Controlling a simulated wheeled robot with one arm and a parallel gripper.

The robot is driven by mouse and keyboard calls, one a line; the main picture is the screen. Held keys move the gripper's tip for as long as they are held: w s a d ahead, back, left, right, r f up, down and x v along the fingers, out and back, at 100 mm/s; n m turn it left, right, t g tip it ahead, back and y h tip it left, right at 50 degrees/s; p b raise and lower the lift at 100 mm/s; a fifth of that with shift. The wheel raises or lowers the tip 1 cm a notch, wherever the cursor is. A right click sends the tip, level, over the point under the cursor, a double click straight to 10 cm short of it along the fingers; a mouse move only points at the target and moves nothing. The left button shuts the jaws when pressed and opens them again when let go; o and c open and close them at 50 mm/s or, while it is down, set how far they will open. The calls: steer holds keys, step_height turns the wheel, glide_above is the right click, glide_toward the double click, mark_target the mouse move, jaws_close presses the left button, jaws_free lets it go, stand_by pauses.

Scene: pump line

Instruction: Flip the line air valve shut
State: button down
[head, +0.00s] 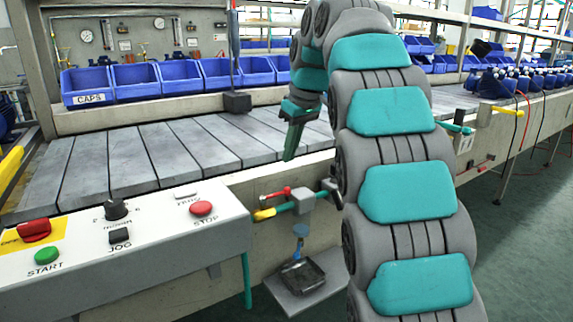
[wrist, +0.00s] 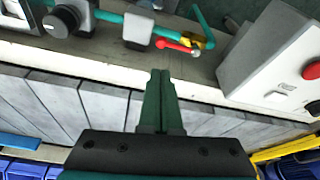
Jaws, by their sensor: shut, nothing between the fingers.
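The line air valve shows as a red lever (head: 275,193) on a yellow fitting (head: 264,214), on the teal pipe along the line's front face. In the wrist view the red lever (wrist: 176,46) lies roughly along the pipe, with the yellow fitting (wrist: 196,42) at its right end. My gripper (head: 289,157) is shut and empty, pointing down over the front edge of the slatted bed, above and behind the valve. In the wrist view its fingertips (wrist: 160,72) are just below the lever in the picture, apart from it.
A control box (head: 110,235) with START, JOG and STOP buttons stands left of the valve. A grey block (head: 302,201) sits on the pipe just right of the lever. Blue bins (head: 135,82) line the back.

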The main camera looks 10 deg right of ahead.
mark_target(275, 195)
steer(key=x, duration=0.9)
steer(key=shift+f, duration=0.15)
